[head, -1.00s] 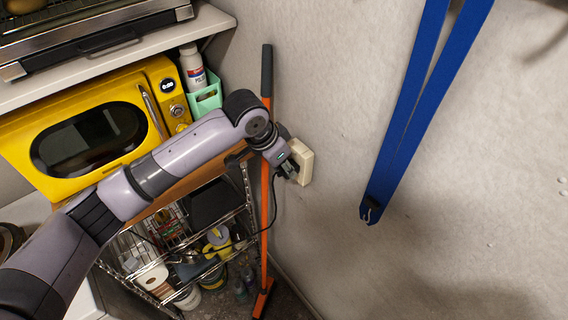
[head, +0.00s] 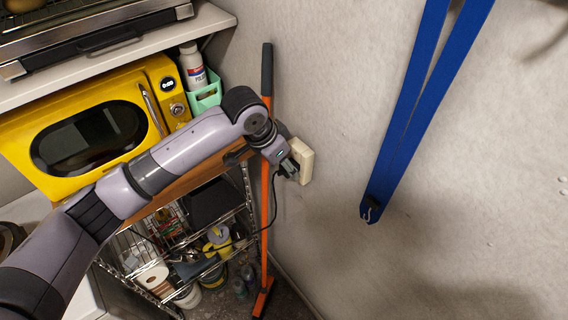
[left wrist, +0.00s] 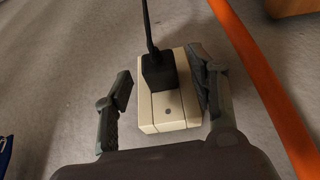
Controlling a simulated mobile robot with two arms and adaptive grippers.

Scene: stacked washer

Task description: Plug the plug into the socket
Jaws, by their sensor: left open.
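The cream socket box (head: 305,160) is fixed to the wall right of my left gripper (head: 290,167). In the left wrist view the socket (left wrist: 182,113) lies between and beyond the finger tips. The black plug (left wrist: 158,72) sits against the socket's face, toward its upper part, with its black cable (left wrist: 147,25) running up out of frame. Whether it is fully seated cannot be told. My left gripper (left wrist: 161,70) is open, with one finger on each side of the plug and visible gaps to it. The right gripper is not in view.
An orange-handled pole (head: 266,185) leans beside the socket and crosses the left wrist view (left wrist: 265,80). A wire shelf (head: 165,245), a yellow microwave (head: 160,75) and a green caddy (head: 208,98) stand left. A blue strap (head: 405,130) hangs on the wall at right.

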